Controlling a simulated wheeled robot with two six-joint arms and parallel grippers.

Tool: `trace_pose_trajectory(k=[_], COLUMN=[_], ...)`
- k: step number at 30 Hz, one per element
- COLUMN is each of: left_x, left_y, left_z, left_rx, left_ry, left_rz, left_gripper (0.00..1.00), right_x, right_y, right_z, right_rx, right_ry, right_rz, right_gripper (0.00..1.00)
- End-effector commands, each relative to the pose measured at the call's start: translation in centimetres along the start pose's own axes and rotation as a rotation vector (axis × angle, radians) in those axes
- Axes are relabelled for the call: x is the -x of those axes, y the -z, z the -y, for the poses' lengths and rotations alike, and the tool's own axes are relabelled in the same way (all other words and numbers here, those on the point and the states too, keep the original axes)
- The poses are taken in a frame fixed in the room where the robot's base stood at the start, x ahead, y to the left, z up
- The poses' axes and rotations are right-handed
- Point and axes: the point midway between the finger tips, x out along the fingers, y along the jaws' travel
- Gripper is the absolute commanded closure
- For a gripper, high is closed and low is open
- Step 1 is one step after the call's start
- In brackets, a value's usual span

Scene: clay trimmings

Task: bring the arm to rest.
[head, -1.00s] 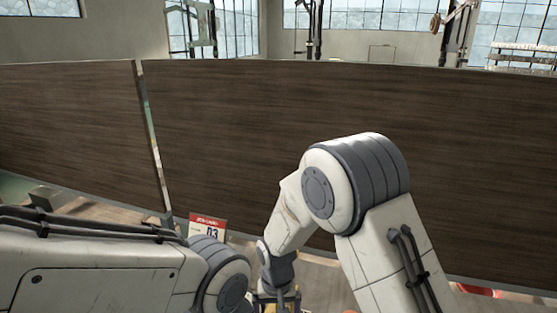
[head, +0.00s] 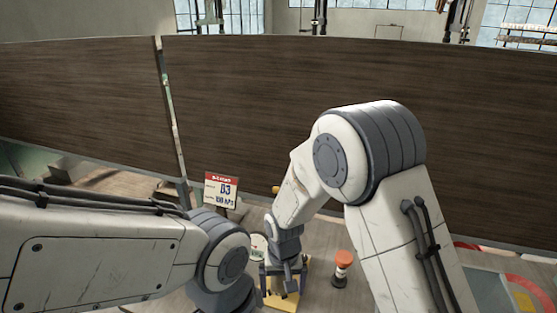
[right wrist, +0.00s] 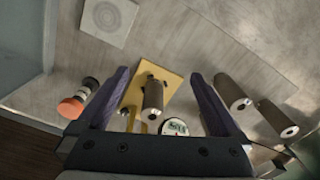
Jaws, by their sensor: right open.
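My right gripper (head: 283,283) is at the lower middle of the head view, above a yellow board (head: 290,300). In the right wrist view its two dark purple fingers (right wrist: 163,105) are spread wide with nothing gripped. The yellow board (right wrist: 172,80) shows between and beyond them, with a dark grey cylinder (right wrist: 153,95) over it. A small round dial (right wrist: 175,127) sits near the right finger. My left arm comes in from the left in the head view; its gripper is out of the picture.
An orange-topped cylinder (head: 342,270) stands right of my right gripper. A card marked 03 (head: 222,190) stands behind. Two grey cylinders (right wrist: 232,92) (right wrist: 278,118) lie right in the wrist view; a pale square tile (right wrist: 108,18) lies upper left. Tall brown panels (head: 300,95) close off the back.

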Motion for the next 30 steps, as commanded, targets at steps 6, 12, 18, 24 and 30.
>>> trace_pose_trajectory(k=[6, 12, 18, 24, 30], left_x=[0.0, 0.0, 0.0, 0.0, 0.0], left_y=[0.0, 0.0, 0.0, 0.0, 0.0], left_z=[0.0, 0.0, 0.0, 0.0, 0.0], left_rx=[0.0, 0.0, 0.0, 0.0, 0.0], left_ry=[0.0, 0.0, 0.0, 0.0, 0.0], left_rz=[0.0, 0.0, 0.001, 0.0, 0.0], left_gripper=[0.5, 0.5, 0.5, 0.5, 0.5], right_x=[2.0, 4.3, 6.7, 8.6, 9.9], right_y=[-0.2, -0.9, -2.3, -4.2, -6.3], right_z=[-3.0, -6.3, -9.8, -12.9, -15.4], right_rx=[-0.019, -0.031, -0.045, -0.058, -0.069], right_ry=[0.009, 0.016, 0.016, 0.01, -0.002], right_rz=[-0.028, -0.066, -0.111, -0.154, -0.193], right_gripper=[0.0, 0.0, 0.0, 0.0, 0.0])
